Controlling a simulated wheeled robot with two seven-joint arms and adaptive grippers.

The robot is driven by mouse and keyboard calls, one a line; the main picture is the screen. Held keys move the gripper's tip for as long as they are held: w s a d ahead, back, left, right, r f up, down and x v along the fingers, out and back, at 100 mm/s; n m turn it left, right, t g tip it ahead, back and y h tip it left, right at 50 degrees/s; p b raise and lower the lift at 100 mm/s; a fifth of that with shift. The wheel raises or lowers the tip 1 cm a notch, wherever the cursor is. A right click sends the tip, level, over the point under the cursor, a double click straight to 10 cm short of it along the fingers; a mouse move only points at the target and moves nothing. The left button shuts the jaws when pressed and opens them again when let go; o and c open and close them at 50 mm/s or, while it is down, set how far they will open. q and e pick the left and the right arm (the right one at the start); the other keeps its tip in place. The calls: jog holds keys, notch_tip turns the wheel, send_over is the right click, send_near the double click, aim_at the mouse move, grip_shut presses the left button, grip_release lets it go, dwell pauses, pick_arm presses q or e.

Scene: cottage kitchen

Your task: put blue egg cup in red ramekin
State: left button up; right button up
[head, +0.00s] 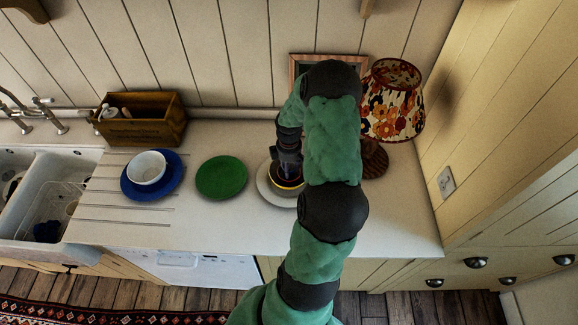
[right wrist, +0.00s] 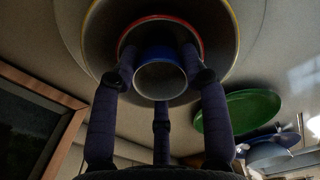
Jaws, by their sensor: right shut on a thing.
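My right gripper (head: 287,172) points down over a stack of dishes on the counter. In the right wrist view its fingers (right wrist: 160,66) are closed around the blue egg cup (right wrist: 160,82). The red-rimmed ramekin (right wrist: 203,46) shows as a ring around and beyond the cup. I cannot tell whether the cup touches its bottom. The ramekin sits inside a wider yellow-rimmed dish (right wrist: 235,60), which is on a pale plate (head: 268,197). In the head view my arm hides most of the stack. My left gripper is not in view.
A green plate (head: 221,177) lies left of the stack. A white bowl (head: 148,167) sits on a blue plate (head: 130,188). A wooden box (head: 142,130), a picture frame (head: 298,66) and a floral lamp (head: 392,105) stand behind. The sink (head: 45,200) is far left. The front right counter is clear.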

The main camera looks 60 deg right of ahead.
jog(key=shift+f, duration=0.15)
jog(key=shift+f, duration=0.25)
jog(key=o, duration=1.2)
jog(key=shift+c, duration=0.2)
jog(key=shift+r, duration=0.15)
jog(key=shift+r, duration=0.25)
notch_tip(320, 180, up, 12)
